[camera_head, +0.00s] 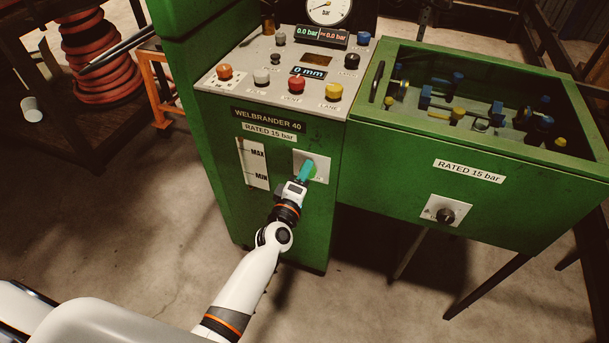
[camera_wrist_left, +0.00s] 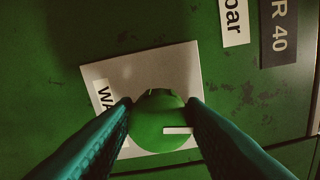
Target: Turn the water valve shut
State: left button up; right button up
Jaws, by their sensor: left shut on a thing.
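The water valve is a round green knob with a white mark, on a pale plate on the front of the green machine. In the left wrist view the knob (camera_wrist_left: 158,122) sits between my two teal fingers, and the plate (camera_wrist_left: 150,75) around it bears a label partly hidden by a finger, starting "WA". In the head view the plate (camera_head: 322,162) shows below the "RATED 15 bar" label, with the knob mostly hidden by my fingers. My left gripper (camera_head: 307,168) is shut on the knob, its arm reaching up from below. My right gripper is not in view.
The control panel (camera_head: 262,62) above has several coloured buttons and a gauge (camera_head: 328,10). A green tank (camera_head: 400,165) on legs stands at the right, with a black knob (camera_head: 445,215) on its front. A hose reel (camera_head: 100,60) stands at the left. Floor in front is clear.

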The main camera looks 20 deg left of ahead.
pick_arm(q)
jog(key=shift+f+n, duration=0.1)
jog(key=shift+n, duration=1)
jog(key=o, duration=1)
jog(key=shift+s, duration=0.1)
jog(key=s, duration=1.2)
jog(key=shift+a+b, duration=0.25)
jog(key=shift+b, duration=0.05)
